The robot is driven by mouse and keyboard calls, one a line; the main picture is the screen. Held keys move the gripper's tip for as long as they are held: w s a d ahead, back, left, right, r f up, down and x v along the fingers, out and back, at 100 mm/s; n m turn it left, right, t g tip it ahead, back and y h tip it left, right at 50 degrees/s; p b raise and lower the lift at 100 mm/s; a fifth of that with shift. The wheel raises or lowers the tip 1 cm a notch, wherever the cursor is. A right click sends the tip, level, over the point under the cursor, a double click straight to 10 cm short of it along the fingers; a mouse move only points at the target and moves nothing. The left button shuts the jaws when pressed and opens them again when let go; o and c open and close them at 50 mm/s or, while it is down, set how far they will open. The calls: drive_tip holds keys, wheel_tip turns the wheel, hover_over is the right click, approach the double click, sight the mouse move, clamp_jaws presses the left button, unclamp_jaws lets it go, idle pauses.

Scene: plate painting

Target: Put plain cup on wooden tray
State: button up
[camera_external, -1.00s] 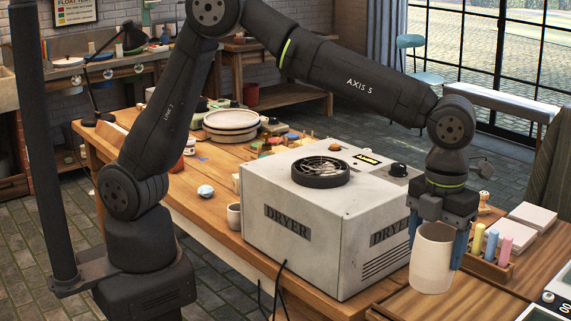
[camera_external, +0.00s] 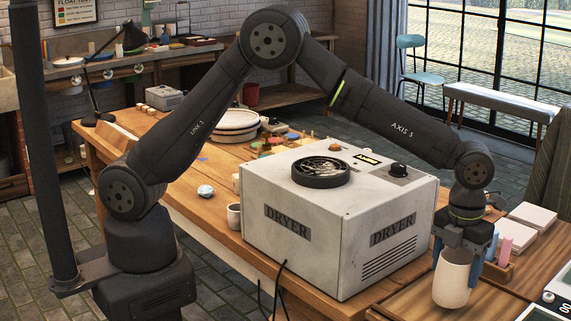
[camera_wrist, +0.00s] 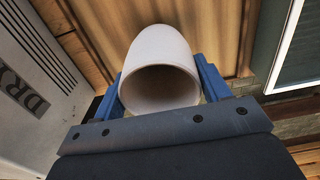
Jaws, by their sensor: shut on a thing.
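The plain cup (camera_external: 453,284) is off-white, tall and upright in the external view. My gripper (camera_external: 456,266) is shut on it, with one blue finger on each side. In the wrist view, the cup (camera_wrist: 160,45) shows its open mouth between the blue fingers of my gripper (camera_wrist: 160,75). The wooden tray (camera_external: 405,304) is a brown slatted surface at the lower right. The cup is over this wooden surface, and I cannot tell whether its base touches it.
A grey dryer box (camera_external: 320,260) stands close to the left of my gripper. A holder with coloured sticks (camera_external: 500,268) and white tiles (camera_external: 533,217) lie to the right. A small cup (camera_external: 234,217) stands left of the dryer. A dark-screened device (camera_external: 545,309) borders the wood on the right.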

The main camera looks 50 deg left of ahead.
drive_tip(key=shift+f, duration=1.05)
drive_tip(key=shift+f, duration=0.15)
drive_tip(key=o, duration=1.2)
drive_tip(key=shift+c, duration=0.2)
wheel_tip(320, 180, up, 12)
drive_tip(key=shift+r, duration=0.2)
